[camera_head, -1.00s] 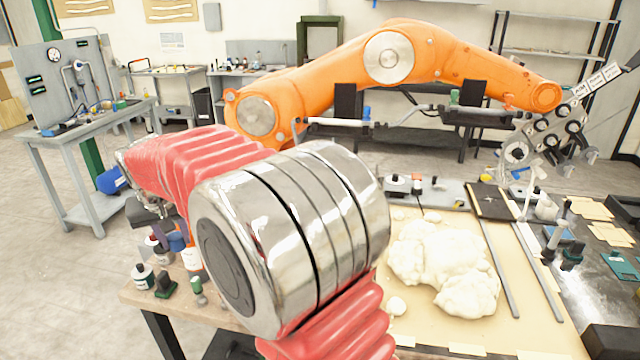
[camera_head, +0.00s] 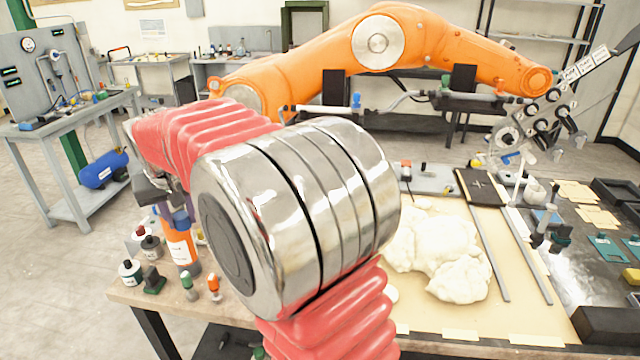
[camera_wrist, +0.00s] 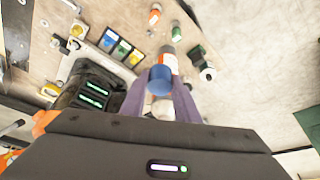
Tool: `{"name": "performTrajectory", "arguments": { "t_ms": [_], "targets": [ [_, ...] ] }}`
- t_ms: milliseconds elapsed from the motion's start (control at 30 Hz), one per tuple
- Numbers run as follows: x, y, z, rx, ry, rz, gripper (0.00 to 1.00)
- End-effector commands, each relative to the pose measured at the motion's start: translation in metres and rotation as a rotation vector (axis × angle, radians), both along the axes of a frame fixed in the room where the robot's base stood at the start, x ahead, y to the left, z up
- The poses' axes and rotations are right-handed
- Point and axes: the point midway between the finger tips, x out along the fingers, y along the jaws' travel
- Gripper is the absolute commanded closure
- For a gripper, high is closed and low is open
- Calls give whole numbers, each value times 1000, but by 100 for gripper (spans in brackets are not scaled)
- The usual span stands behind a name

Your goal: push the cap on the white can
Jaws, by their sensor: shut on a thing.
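My gripper (camera_wrist: 160,84) has purple fingers shut on a blue cap (camera_wrist: 160,78) in the wrist view. An orange-and-white can (camera_wrist: 170,55) shows right behind the cap there; I cannot tell whether the cap is seated on it. A pale round shape (camera_wrist: 164,107) sits between the fingers, nearer the camera. In the head view my gripper (camera_head: 178,217) is small, half behind my own arm. The orange can with a white label (camera_head: 179,250) stands upright just below the fingers, on the bench's left side.
Small bottles (camera_head: 131,271) stand left of the can at the bench edge. Orange-topped (camera_head: 213,285) and green-topped (camera_head: 188,283) pieces stand in front. A big white foam mass (camera_head: 440,255) lies on the bench to the right. A large orange robot arm (camera_head: 378,45) stands behind.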

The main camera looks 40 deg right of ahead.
Motion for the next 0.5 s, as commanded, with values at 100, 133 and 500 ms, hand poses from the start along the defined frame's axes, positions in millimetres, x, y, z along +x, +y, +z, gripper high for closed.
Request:
{"name": "performTrajectory", "arguments": {
  "t_ms": [100, 133, 500],
  "targets": [
    [-21, -41, 14, 1, 5, -10, 92],
    [-27, -51, 17, 2, 8, -11, 92],
    [-107, -148, 54, 9, 17, -1, 92]
  ]
}}
